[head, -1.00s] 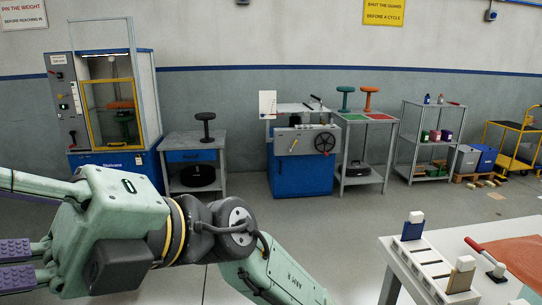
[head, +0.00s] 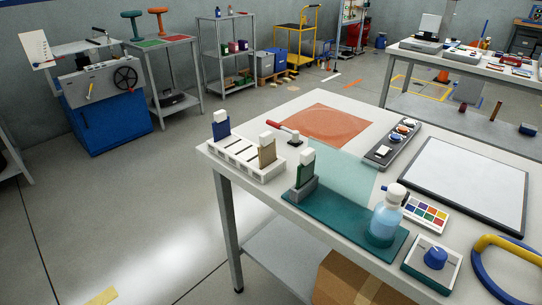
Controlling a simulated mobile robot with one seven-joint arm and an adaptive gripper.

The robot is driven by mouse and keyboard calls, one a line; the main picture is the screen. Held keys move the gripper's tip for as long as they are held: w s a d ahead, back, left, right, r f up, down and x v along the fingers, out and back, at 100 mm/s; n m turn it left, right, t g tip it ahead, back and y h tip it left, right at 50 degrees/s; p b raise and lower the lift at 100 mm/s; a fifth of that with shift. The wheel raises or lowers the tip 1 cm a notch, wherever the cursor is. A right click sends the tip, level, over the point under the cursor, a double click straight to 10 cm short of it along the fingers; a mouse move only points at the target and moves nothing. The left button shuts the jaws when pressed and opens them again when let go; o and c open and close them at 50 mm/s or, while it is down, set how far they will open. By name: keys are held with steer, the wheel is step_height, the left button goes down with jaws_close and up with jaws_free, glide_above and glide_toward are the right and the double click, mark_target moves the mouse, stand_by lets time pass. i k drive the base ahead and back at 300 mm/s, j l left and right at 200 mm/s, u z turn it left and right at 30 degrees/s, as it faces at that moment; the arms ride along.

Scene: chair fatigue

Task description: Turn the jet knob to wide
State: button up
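A round blue knob (head: 435,257) sits on a small white plate (head: 419,268) at the front right of the near table. It is the only large knob that shows on this table, but I cannot read any marking for its settings. A bottle (head: 385,222) with light blue liquid and a white cap stands just left of it on a dark teal mat (head: 343,233). My gripper and arm are out of view.
The near table (head: 225,163) also bears a white slotted rack (head: 240,158), a framed white board (head: 470,180), a colour palette (head: 425,213) and a yellow-and-blue ring (head: 478,268) right of the knob. Floor left of the table is clear.

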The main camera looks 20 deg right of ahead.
mark_target(436, 259)
steer(key=z, duration=1.7)
